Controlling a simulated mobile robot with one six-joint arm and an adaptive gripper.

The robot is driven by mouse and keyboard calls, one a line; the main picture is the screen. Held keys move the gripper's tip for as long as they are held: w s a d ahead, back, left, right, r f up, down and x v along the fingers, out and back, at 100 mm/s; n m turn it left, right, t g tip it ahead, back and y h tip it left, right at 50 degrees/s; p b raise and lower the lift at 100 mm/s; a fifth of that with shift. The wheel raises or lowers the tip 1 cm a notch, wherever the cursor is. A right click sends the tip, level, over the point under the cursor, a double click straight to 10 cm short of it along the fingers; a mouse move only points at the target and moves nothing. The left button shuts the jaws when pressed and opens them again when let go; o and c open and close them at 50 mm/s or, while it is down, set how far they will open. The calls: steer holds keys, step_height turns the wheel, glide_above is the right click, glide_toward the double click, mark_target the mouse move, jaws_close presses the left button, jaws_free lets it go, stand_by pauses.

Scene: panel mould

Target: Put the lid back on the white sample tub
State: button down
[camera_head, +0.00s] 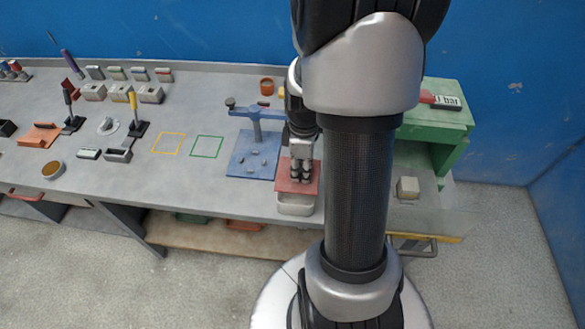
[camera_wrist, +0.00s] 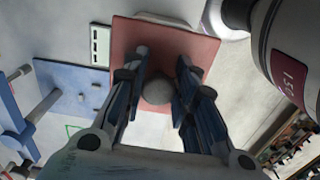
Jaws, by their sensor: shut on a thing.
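The lid is a flat red square plate (camera_head: 284,187) with a round grey knob (camera_wrist: 158,91). My gripper (camera_head: 301,178) is shut on this knob from above, one finger on each side in the wrist view. The white sample tub (camera_head: 295,205) shows just in front of and below the lid, at the bench's front edge. The lid hides the tub's far part, and the tub's near part shows past it. In the wrist view the red lid (camera_wrist: 128,42) fills the middle beyond the fingers. I cannot tell whether lid and tub touch.
A blue stand (camera_head: 245,168) with an upright post and crossbar is close to the left of the lid. A green cabinet (camera_head: 440,113) stands at the right, with a pale block (camera_head: 407,187) below it.

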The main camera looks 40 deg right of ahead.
steer(key=shift+w+f+b, duration=0.2)
steer(key=shift+f+b, duration=0.35)
steer(key=shift+f, duration=0.15)
steer(key=shift+f+b, duration=1.9)
steer(key=shift+f, duration=0.55)
steer(key=shift+f, duration=0.15)
steer(key=c, duration=1.2)
jaws_free()
steer(key=shift+o, duration=0.4)
steer(key=o, duration=0.4)
